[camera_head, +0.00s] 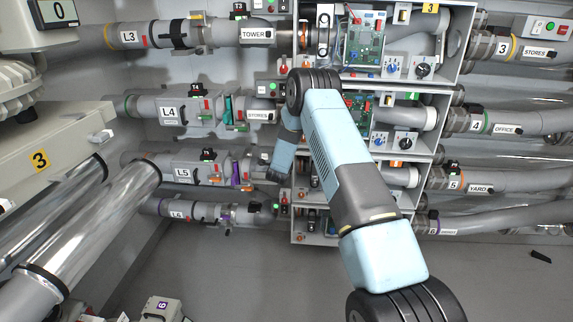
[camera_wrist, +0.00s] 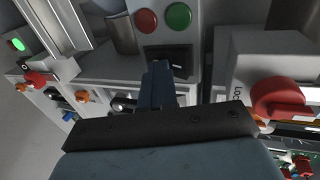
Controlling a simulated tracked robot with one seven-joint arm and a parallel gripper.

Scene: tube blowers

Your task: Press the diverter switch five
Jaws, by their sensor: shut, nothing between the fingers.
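In the wrist view my gripper (camera_wrist: 158,85) is shut and empty. Its fingertips overlap the lower edge of a small black switch (camera_wrist: 166,57) on a light grey panel; I cannot tell whether they touch it. A red button (camera_wrist: 146,20) and a green button (camera_wrist: 178,15) sit just above that switch. I read no number on this panel, so I cannot confirm it is diverter switch five. In the head view my gripper's dark end (camera_head: 274,177) is beside the L5 row, left of the stacked boxes. The line five pipe (camera_head: 480,181) labelled YARD leaves to the right.
A large red knob (camera_wrist: 278,98) stands out close to the right of my gripper in the wrist view. Red and orange knobs (camera_wrist: 35,79) are at left. In the head view, pipes, valves and open boxes (camera_head: 300,226) crowd the wall.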

